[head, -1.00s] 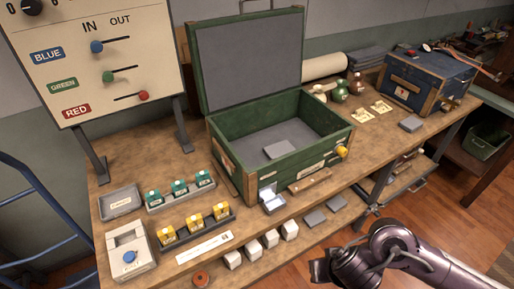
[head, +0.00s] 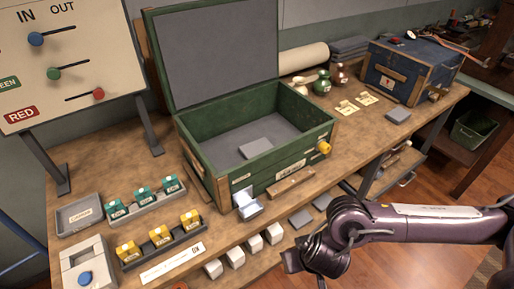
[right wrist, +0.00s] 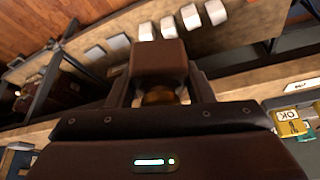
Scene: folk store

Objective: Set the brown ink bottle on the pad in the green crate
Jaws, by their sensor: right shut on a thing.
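The green crate (head: 290,164) stands open on the workbench, its lid upright at the back. A flat grey pad (head: 256,147) lies on its floor, with nothing on it. My right gripper (head: 293,262) is low in front of the bench edge, outside and below the crate. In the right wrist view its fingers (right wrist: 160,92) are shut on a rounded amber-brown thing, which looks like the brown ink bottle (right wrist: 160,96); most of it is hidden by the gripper. My left gripper is not in view.
A blue chest (head: 413,73) and several flasks (head: 322,84) stand behind right.

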